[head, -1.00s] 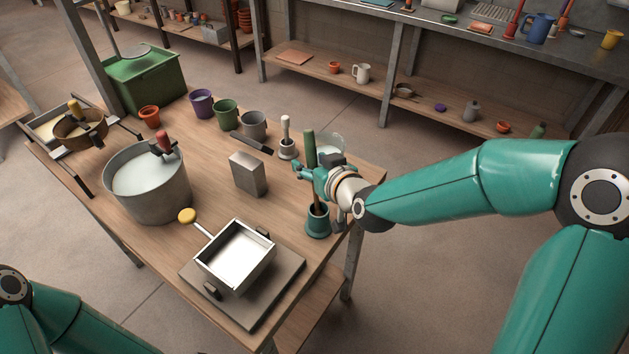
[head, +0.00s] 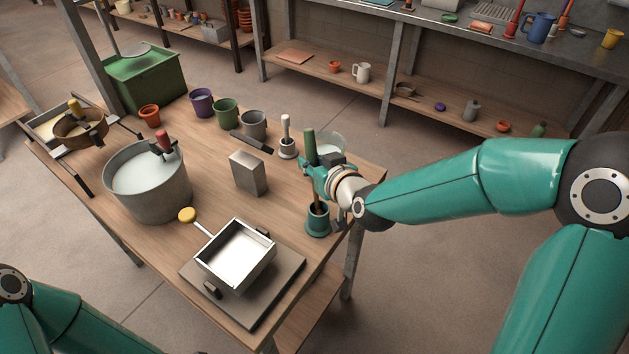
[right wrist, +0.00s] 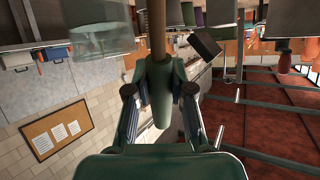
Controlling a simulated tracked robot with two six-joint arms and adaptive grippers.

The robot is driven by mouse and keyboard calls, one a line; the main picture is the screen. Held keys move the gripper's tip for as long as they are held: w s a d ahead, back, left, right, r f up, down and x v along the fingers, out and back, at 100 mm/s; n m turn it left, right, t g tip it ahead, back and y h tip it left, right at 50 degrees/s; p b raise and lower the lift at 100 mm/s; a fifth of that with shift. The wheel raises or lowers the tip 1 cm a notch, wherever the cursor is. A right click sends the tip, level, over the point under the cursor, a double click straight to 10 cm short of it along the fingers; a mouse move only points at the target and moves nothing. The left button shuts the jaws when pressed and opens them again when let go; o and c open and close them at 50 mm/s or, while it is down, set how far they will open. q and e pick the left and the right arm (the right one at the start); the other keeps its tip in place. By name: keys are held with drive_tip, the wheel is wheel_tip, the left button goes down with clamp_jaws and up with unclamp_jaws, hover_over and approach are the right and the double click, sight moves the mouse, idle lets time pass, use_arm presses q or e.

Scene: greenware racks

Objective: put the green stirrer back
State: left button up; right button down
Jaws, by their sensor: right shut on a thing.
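The green stirrer (head: 310,143) stands nearly upright with its green handle up. Its brown shaft reaches down into the dark teal pot (head: 318,223) near the table's right edge. My right gripper (head: 311,171) is shut on the green handle above the pot. The right wrist view shows the handle (right wrist: 158,95) between the fingers and the wooden shaft (right wrist: 157,30) beyond it. The shaft's lower end is hidden in the pot. My left gripper is out of view; only part of that arm shows at bottom left.
A clear beaker (head: 331,146) stands just behind my right gripper. A white stirrer in a pot (head: 287,147), a grey block (head: 247,174), a large bucket (head: 119,207) and a white tray (head: 213,271) stand on the table (head: 205,206). Some bare wood lies left of the pot.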

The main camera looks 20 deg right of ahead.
sight(309, 138)
drive_tip(key=shift+r+p, duration=2.2)
drive_tip(key=shift+r, duration=0.85)
